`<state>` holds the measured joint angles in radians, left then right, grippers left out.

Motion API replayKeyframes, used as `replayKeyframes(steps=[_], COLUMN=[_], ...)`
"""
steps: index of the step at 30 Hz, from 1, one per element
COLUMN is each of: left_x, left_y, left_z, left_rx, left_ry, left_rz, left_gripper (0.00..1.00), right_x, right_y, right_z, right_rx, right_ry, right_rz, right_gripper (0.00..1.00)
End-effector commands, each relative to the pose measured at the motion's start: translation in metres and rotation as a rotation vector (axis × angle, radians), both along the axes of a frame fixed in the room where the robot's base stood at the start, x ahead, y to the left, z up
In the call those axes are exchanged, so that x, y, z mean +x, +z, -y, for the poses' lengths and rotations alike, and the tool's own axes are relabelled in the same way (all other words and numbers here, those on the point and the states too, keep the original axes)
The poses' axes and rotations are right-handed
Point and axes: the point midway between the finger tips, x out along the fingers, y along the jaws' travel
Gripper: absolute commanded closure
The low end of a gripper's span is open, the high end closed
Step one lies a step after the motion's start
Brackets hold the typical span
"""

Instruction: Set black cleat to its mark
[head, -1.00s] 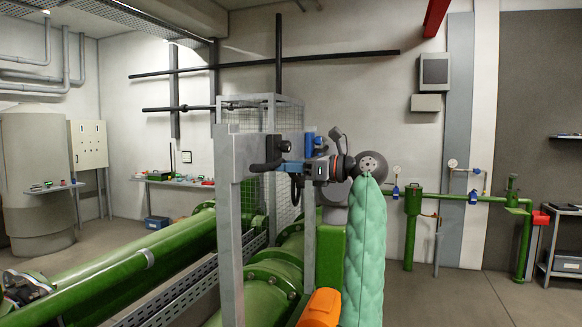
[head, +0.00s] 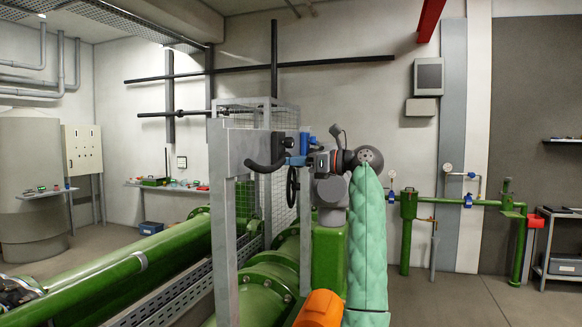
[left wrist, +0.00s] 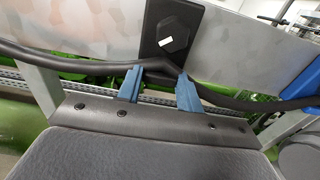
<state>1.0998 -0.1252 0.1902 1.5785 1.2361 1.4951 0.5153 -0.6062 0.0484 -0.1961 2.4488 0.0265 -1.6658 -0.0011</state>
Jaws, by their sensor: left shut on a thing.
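In the left wrist view my left gripper (left wrist: 160,71) has its blue fingertips shut on a long, bent black bar, which I take to be the black cleat (left wrist: 85,62). It runs across the picture to both sides. In the head view the gripper (head: 300,160) points left, at the end of my arm in its green padded sleeve. The cleat's curved end (head: 262,166) reaches left across the opening of the grey frame (head: 222,195). A dark block with a hexagonal shape and a small white streak (left wrist: 173,32) shows beyond the fingers. I cannot make out the mark. My right gripper is not seen.
Green pipes (head: 130,268) run on both sides of a perforated metal tray (head: 180,295). A dark handwheel (head: 292,188) is close below my gripper. An orange part (head: 318,308) sits low in front. Wire mesh (head: 247,205) stands behind the frame. Floor at right is clear.

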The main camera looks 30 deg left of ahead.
Motion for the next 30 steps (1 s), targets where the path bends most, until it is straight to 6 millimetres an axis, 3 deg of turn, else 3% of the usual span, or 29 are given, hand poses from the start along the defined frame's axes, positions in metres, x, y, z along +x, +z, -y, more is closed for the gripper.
replayKeyframes(steps=[7,8,11,22,30], left_x=[0.0,0.0,0.0,0.001,0.011], left_y=[0.0,0.0,0.0,-0.001,-0.003], left_z=[0.0,0.0,0.0,0.005,0.042], left_rx=[0.0,0.0,0.0,0.0,-0.001], left_ry=[-0.001,-0.001,-0.001,-0.002,-0.004], left_rz=[-0.001,-0.001,-0.001,-0.001,-0.002], left_gripper=[1.0,0.62,0.42,0.42,0.42], right_x=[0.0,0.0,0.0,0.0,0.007], right_y=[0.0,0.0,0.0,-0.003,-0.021], right_z=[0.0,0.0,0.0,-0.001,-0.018], right_rx=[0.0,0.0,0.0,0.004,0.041], right_ry=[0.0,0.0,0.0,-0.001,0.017], right_rz=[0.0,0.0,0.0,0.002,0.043], right_gripper=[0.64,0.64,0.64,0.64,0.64])
